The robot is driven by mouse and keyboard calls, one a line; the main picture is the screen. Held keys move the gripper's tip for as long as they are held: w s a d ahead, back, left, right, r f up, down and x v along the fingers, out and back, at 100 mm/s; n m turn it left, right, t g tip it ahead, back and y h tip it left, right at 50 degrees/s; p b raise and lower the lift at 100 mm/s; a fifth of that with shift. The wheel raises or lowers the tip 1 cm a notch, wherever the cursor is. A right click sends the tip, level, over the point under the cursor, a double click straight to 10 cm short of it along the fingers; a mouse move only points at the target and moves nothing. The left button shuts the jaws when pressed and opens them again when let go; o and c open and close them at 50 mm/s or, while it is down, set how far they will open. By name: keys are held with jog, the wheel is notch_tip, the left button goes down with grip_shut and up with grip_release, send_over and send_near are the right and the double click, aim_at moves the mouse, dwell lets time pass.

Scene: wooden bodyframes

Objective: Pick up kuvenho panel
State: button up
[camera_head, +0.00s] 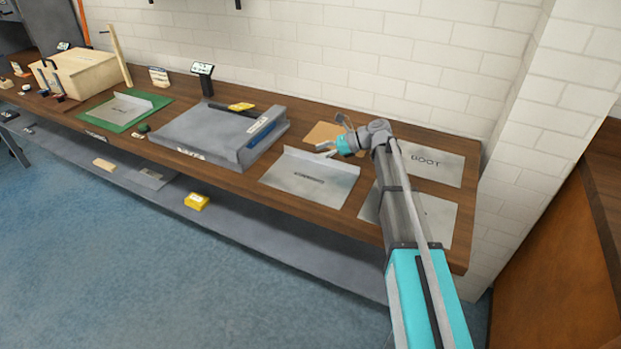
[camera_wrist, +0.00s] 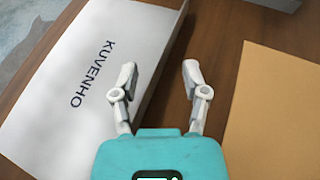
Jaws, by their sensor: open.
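The kuvenho panel (camera_head: 300,168) is a light grey sheet with a raised flange along its back edge, lying on the wooden workbench. In the wrist view the panel (camera_wrist: 60,90) fills the left side, with the word KUVENHO printed on it. Its flange runs slantwise near the left finger. My gripper (camera_head: 330,134) is at the panel's back right in the head view. In the wrist view my gripper (camera_wrist: 158,72) is open and empty, its left finger over the flange side and its right finger over bare wood. I cannot tell whether either finger touches the panel.
A tan sheet (camera_wrist: 275,110) lies to the right of my gripper in the wrist view. A sheet marked BOOT (camera_head: 425,163) lies to the right on the bench. A large grey tray (camera_head: 205,135) stands left of the panel. The brick wall (camera_head: 330,60) closes the back.

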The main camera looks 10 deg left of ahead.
jog(key=shift+x, duration=1.2)
grip_shut()
